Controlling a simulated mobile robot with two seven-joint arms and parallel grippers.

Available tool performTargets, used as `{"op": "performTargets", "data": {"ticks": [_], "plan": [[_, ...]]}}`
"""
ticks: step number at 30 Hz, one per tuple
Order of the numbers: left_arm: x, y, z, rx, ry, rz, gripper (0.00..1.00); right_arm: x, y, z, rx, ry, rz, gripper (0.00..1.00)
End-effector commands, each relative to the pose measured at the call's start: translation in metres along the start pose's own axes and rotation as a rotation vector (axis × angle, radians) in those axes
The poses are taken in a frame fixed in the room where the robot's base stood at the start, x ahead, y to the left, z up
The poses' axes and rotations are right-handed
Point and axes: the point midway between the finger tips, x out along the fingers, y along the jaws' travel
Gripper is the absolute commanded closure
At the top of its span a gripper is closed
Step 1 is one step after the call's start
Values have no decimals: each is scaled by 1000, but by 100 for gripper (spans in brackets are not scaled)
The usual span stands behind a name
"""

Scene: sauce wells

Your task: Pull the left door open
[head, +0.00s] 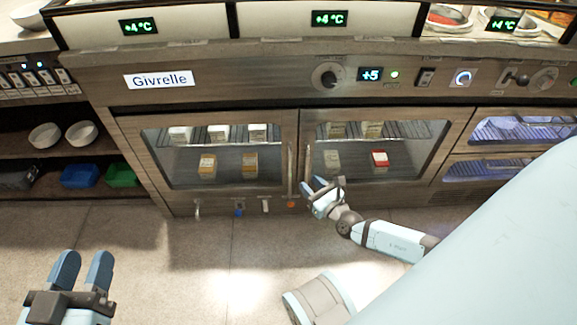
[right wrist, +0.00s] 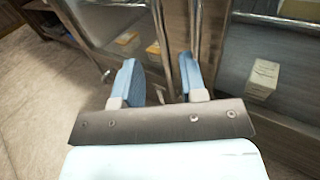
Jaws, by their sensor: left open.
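The left door (head: 232,147) is a glass door in a brown frame, shut, with several small boxes behind it. Its upright bar handle (head: 290,165) is at its right edge. The right door (head: 405,150) is shut too, with its handle (head: 307,160) close beside. My right gripper (head: 324,186) is in front of the doors near the lower ends of the handles. In the right wrist view, its fingers (right wrist: 158,64) are apart, and an upright bar shows between them. I cannot tell its depth. My left gripper (head: 83,258) is open and empty over the floor.
Left of the cabinet are open shelves with white bowls (head: 81,133), a blue bin (head: 80,176) and a green bin (head: 121,175). A control panel with a knob (head: 327,76) runs above the doors. The floor (head: 190,265) before the left door is clear.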

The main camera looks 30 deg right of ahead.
Motion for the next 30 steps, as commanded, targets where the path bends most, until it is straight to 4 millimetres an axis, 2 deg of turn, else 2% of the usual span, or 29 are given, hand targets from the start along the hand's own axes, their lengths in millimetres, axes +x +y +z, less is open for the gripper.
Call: {"op": "performTargets", "data": {"ticks": [3, 9, 15, 20, 28, 30], "plan": [[2, -4, 2, 42, 25, -2, 57, 28, 0, -2, 2, -4, -3, 62], [4, -9, 1, 116, 63, -6, 57, 69, 0, -3, 4, -3, -3, 62], [6, -13, -1, 164, 92, -11, 57, 96, 0, -2, 3, -1, -2, 62], [7, -14, -4, 180, 106, -12, 57, 104, 0, -1, 3, 1, -1, 62], [6, -14, -4, 191, 105, -9, 57, 105, 0, 0, 3, 1, -1, 62], [5, -14, -4, 193, 104, -8, 57, 105, 0, -1, 3, 1, -1, 78]]}}
